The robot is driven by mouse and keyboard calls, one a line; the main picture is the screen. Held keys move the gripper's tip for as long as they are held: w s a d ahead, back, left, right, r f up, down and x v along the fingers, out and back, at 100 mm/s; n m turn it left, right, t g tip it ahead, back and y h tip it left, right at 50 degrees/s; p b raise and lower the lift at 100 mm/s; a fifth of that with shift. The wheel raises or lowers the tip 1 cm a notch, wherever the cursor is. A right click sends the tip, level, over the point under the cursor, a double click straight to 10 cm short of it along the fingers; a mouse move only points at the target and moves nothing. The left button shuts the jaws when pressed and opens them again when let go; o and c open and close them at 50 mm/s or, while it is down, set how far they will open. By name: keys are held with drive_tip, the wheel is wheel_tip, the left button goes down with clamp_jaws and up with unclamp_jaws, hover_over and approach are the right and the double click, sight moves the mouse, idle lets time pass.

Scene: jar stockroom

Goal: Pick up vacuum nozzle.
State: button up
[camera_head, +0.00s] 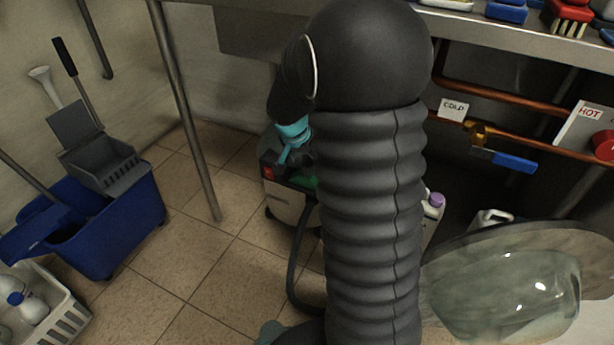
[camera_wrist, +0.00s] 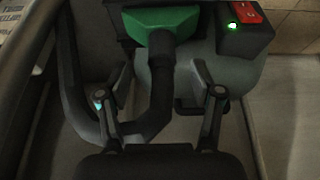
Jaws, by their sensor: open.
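A vacuum cleaner (camera_head: 285,203) stands on the tiled floor under the counter, mostly behind my arm. A dark hose (camera_head: 294,275) loops down from it. In the wrist view, a dark tube (camera_wrist: 161,92) with a bent lower end runs down from a green part (camera_wrist: 160,28) of the vacuum. I cannot tell for sure whether this tube is the nozzle. My gripper (camera_wrist: 162,68) is open over the vacuum, with one finger on each side of the tube. Contact cannot be made out. In the head view my arm hides much of the gripper's surroundings.
A red switch (camera_wrist: 246,12) beside a green light is on the vacuum. A steel table leg (camera_head: 185,110) stands left of it, a blue mop bucket (camera_head: 125,225) farther left. Copper pipes (camera_head: 500,90) run at right. A large glass jar (camera_head: 505,295) is at lower right. Tiles at left-centre are clear.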

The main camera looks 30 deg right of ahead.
drive_tip(key=x, duration=0.5)
drive_tip(key=shift+w, duration=0.1)
clamp_jaws()
drive_tip(key=shift+r+p, duration=0.55)
drive_tip(key=shift+r, duration=4.45)
